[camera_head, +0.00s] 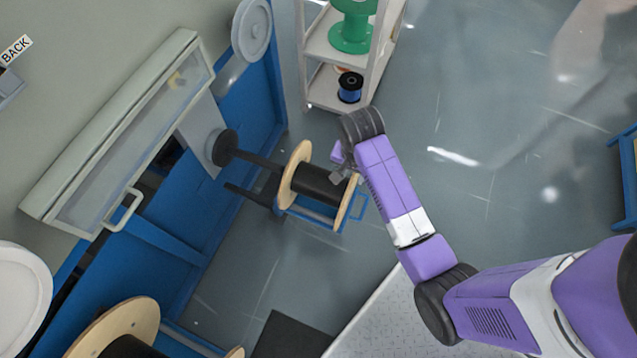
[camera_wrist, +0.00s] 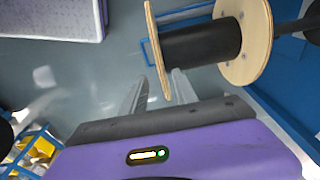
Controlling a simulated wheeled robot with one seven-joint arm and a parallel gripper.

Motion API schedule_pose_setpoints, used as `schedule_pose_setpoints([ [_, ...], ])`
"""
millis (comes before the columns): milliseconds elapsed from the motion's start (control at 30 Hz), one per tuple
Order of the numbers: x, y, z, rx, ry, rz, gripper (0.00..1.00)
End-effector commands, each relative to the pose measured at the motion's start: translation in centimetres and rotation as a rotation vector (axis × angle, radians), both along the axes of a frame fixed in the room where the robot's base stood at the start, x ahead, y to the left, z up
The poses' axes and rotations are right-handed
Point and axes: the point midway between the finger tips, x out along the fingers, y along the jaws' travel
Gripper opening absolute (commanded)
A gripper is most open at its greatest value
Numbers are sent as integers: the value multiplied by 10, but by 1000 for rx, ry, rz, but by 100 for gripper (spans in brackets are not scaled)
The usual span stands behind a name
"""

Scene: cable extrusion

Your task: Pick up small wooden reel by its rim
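The small wooden reel has two pale wooden flanges and a black wound core (camera_head: 318,186). Its near flange (camera_head: 347,204) is on the right in the head view, close to my gripper (camera_head: 341,168). In the wrist view this flange (camera_wrist: 156,50) shows almost edge-on. My gripper (camera_wrist: 160,74) is open there, with one grey finger on each side of the flange's lower rim. The fingers look apart from the rim; whether either touches it I cannot tell. The far flange (camera_wrist: 243,40) lies beyond the black core.
The reel sits by a dark shaft (camera_head: 258,160) reaching out from the blue machine (camera_head: 250,105), with a blue frame below. A white shelf (camera_head: 325,92) with a green spool (camera_head: 350,32) and a blue spool (camera_head: 350,88) stands behind. Open floor lies to the right.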

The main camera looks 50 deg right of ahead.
Motion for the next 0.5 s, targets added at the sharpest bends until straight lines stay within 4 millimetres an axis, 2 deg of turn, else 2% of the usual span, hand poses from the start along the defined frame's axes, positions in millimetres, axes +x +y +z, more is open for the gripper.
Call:
schedule_pose_setpoints([
  [500,7,-16,-61,0,-1,3,35],
])
